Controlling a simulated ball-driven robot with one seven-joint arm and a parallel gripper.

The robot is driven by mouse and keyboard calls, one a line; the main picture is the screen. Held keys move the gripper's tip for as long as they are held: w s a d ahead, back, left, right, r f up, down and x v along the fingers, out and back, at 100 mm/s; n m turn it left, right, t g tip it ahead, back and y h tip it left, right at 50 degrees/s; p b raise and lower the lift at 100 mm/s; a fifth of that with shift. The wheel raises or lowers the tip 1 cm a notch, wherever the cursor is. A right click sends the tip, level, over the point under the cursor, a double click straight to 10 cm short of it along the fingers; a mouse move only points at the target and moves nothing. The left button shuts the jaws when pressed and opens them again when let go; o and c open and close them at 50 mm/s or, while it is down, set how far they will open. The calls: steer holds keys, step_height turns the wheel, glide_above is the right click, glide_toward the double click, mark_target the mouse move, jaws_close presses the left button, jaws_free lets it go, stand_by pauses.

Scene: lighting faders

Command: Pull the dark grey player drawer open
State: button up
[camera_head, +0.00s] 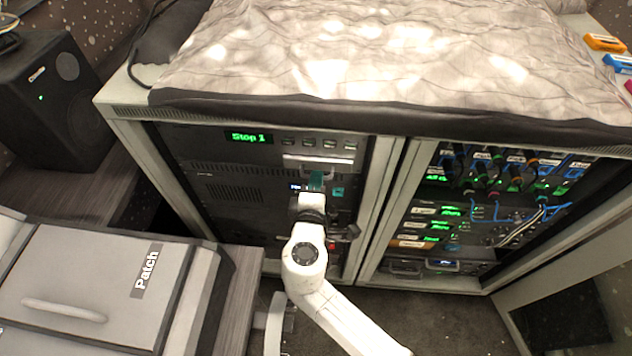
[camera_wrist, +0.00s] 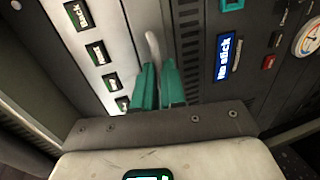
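The player (camera_head: 205,140) is a dark grey unit at the top of the left rack bay, with a green "Stop 1" display and a row of small buttons. A pale handle (camera_head: 338,168) shows below the buttons; in the wrist view the handle (camera_wrist: 153,45) is a curved light bar. My gripper (camera_head: 316,180) is at this handle. In the wrist view its teal fingers (camera_wrist: 159,68) stand close together on either side of the handle's near part, which they partly hide. The drawer looks shut, though my gripper covers part of the front.
Below are more dark rack units, one with a "No stick" display (camera_wrist: 228,58). The right bay (camera_head: 480,210) holds cabled units. A cloth (camera_head: 380,60) covers the rack top. A case labelled "Patch" (camera_head: 85,270) stands front left and a speaker (camera_head: 45,105) behind it.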

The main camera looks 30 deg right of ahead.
jaws_close()
stand_by(0.9)
steer(key=f+v, duration=0.3)
steer(key=v, duration=1.1)
steer(key=shift+s+a, duration=0.25)
steer(key=shift+s, duration=0.1)
steer(key=o, duration=0.5)
jaws_free()
steer(key=shift+o, duration=0.2)
